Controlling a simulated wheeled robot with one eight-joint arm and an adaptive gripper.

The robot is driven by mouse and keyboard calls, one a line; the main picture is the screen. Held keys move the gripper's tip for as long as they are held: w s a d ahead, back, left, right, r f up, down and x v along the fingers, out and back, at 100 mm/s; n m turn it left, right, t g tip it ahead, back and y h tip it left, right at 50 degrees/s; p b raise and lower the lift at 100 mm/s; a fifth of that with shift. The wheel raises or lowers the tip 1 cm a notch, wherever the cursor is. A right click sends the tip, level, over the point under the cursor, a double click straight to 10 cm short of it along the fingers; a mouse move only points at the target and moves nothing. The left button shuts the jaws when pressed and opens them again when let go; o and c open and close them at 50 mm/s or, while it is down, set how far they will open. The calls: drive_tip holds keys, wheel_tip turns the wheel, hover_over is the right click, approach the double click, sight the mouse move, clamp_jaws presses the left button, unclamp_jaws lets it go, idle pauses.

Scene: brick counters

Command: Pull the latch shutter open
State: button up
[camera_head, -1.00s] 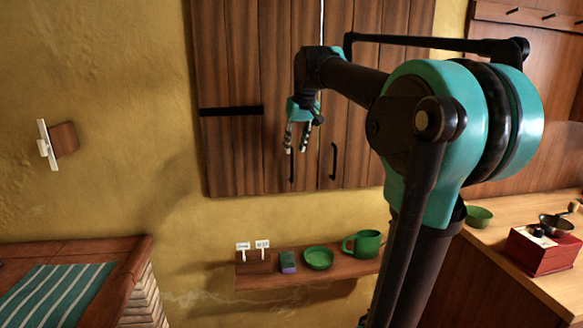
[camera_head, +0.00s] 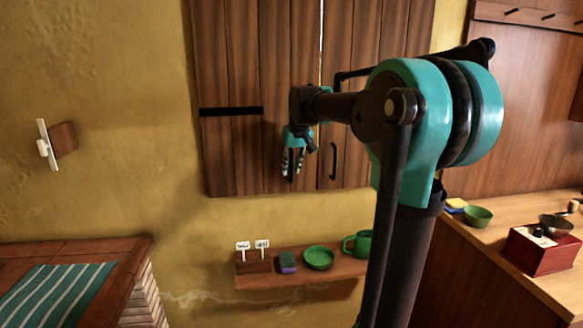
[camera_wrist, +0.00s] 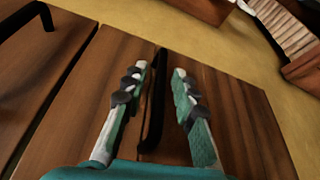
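The wooden shutter (camera_head: 225,150) is shut on the wall, with two dark vertical pull handles at its lower middle. The right handle (camera_head: 334,161) is in plain view in the head view. The left handle is mostly hidden there behind my gripper (camera_head: 292,168). In the wrist view the black handle (camera_wrist: 154,105) runs between the two fingers of my gripper (camera_wrist: 160,70). The fingers are open, one on each side of it, with a visible gap to the right finger. I cannot tell whether the left finger touches the handle.
A dark horizontal bar (camera_head: 231,111) crosses the left panel. Below, a small shelf (camera_head: 300,277) holds a green bowl (camera_head: 319,257), a green mug (camera_head: 358,243) and a sponge (camera_head: 287,262). A counter with a red grinder (camera_head: 541,250) stands right; a brick counter (camera_head: 130,262) stands left.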

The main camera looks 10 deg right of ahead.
clamp_jaws()
drive_tip(key=shift+s, duration=0.1)
